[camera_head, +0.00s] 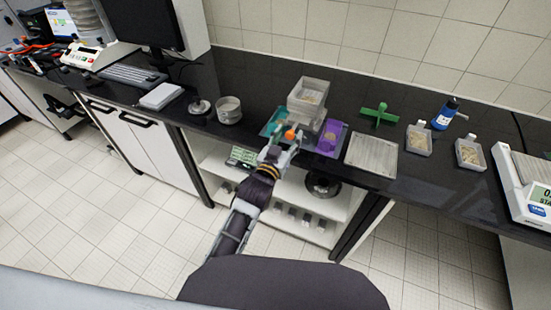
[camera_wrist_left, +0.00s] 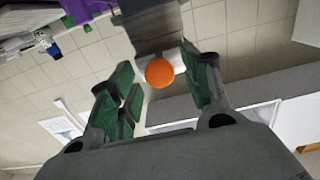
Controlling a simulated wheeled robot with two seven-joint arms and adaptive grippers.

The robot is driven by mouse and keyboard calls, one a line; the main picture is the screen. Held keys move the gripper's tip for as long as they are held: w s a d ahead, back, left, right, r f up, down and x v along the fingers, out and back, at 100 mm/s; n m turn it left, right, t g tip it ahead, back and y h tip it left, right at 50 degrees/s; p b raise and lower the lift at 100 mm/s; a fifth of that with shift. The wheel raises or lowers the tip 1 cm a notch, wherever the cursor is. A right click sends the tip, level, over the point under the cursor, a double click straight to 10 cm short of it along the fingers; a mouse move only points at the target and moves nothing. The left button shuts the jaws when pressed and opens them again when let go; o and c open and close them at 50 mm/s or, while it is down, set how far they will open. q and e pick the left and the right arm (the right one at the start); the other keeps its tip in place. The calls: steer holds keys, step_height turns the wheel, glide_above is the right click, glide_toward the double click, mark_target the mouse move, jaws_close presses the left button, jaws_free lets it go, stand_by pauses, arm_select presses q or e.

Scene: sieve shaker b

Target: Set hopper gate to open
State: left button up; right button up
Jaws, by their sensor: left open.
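The hopper (camera_head: 309,93) is a clear, box-shaped bin on a grey body above the black counter. An orange round knob (camera_head: 290,134) sits low on its front, likely the gate's handle; I cannot tell the gate's position. My left gripper (camera_head: 285,142) is at the knob, with the arm reaching up from the front. In the left wrist view the orange knob (camera_wrist_left: 160,74) lies between the open green-padded fingers of the left gripper (camera_wrist_left: 163,95), near their tips, with gaps on both sides. My right gripper is not in view.
A teal tray (camera_head: 270,126) and a purple container (camera_head: 329,140) flank the hopper's base. A green cross-shaped piece (camera_head: 379,115), a flat pale tray (camera_head: 372,155), sample dishes (camera_head: 418,140) and a scale (camera_head: 526,190) stand to the right. A round tin (camera_head: 229,111) stands left.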

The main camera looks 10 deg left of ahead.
arm_select(q)
steer(key=v, duration=1)
steer(key=shift+s, duration=0.4)
steer(key=shift+a, duration=0.1)
stand_by(0.6)
